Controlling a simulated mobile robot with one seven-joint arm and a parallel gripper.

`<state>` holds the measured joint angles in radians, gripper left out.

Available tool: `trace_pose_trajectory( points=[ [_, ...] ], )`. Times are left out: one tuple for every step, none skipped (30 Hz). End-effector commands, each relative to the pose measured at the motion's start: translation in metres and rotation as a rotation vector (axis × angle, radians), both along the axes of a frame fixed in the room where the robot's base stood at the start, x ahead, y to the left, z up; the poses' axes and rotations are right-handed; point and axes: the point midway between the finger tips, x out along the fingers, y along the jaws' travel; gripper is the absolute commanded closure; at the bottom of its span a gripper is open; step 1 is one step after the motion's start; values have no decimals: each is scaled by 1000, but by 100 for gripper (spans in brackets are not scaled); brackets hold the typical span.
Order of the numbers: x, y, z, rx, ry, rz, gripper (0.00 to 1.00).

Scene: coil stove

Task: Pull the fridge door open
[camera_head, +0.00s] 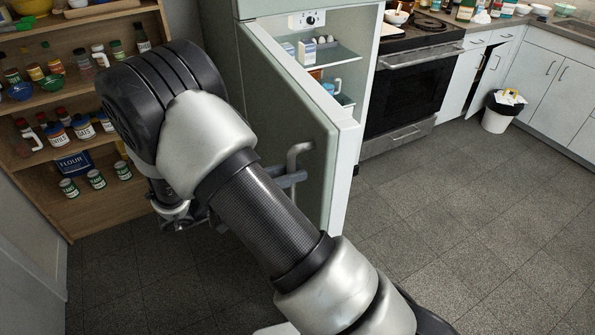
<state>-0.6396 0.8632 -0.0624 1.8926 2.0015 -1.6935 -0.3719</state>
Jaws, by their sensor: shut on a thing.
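The pale green fridge door (270,95) stands open, swung out toward the left, its thick edge facing right. Its curved handle (299,152) is on the outer face near the free edge. My gripper (292,179) is shut on the handle; my arm hides part of the gripper and the lower door. The fridge body (352,75) shows behind the door, with lit shelves holding an egg carton (306,50), a blue cup (328,87) and other small items.
A wooden shelf unit (50,185) with cans, jars and bowls stands at the left, near my arm. A stove (410,85), white cabinets (560,80) and a bin (500,110) stand to the right. The tiled floor (470,200) at right is clear.

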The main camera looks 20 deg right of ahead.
Motion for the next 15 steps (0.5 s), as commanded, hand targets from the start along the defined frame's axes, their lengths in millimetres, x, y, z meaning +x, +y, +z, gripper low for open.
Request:
trace_pose_trajectory(
  points=[
    [1,3,0,0,-1,3,100],
    [1,4,0,0,-1,3,100],
    [2,5,0,-1,0,3,100],
    [2,6,0,-1,0,3,100],
    [2,6,0,-1,0,3,100],
    [2,7,1,-1,0,3,100],
    [2,8,1,-1,0,3,100],
    [2,8,1,-1,0,3,100],
    [3,9,1,-1,0,3,100],
    [3,9,1,-1,0,3,100],
    [3,9,1,-1,0,4,100],
    [3,9,1,-1,0,4,100],
    [3,9,1,-1,-1,4,100],
    [3,9,1,-1,-1,4,100],
    [3,9,1,-1,-1,4,100]
  ],
)
